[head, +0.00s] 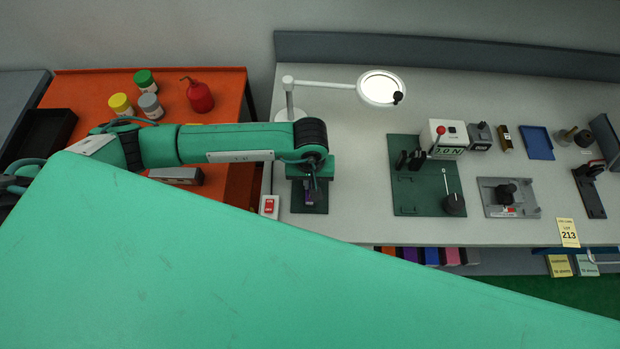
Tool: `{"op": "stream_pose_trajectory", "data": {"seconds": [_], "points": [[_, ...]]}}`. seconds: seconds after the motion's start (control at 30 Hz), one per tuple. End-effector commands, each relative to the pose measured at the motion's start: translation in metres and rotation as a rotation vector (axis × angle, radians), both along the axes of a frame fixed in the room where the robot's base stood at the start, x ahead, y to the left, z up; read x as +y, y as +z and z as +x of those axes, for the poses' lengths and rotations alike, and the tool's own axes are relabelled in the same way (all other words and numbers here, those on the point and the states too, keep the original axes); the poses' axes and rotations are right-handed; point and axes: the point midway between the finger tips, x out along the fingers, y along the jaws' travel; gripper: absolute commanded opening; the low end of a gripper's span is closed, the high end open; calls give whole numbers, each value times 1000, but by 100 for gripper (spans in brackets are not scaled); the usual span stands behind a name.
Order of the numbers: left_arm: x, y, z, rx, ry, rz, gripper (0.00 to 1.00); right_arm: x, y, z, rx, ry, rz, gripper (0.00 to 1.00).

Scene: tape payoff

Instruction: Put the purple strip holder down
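My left gripper (309,192) points down over a small dark green plate (311,210) at the left front part of the grey bench. A small purple piece, the purple strip holder (309,198), shows between its fingers, and the gripper looks shut on it. The gripper and wrist hide most of the holder. I cannot tell whether the holder touches the plate. My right gripper is not in view.
A red-switch box (269,207) stands just left of the plate. A magnifier lamp (382,88) rises behind. A green fixture board (404,202) with levers lies to the right, with bare grey bench between. My large green body part hides the foreground.

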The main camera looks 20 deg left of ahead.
Motion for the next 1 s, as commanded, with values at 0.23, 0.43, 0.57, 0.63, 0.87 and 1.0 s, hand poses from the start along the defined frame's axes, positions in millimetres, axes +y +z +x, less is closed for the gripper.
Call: {"op": "stream_pose_trajectory", "data": {"seconds": [0.23, 0.43, 0.57, 0.63, 0.87, 1.0], "points": [[0, -4, 0, 0, 0, 0, 0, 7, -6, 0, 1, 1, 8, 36], [0, -2, 0, 0, 0, 0, 25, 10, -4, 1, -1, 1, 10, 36], [0, -2, 0, 0, 0, 0, 25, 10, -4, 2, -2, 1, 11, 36], [0, -2, 0, 0, 1, 0, 25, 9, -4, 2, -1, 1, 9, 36], [-1, 12, 1, -5, 0, -2, 25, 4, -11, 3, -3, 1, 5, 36], [0, 40, 2, -7, -1, -1, 25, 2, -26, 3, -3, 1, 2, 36]]}}
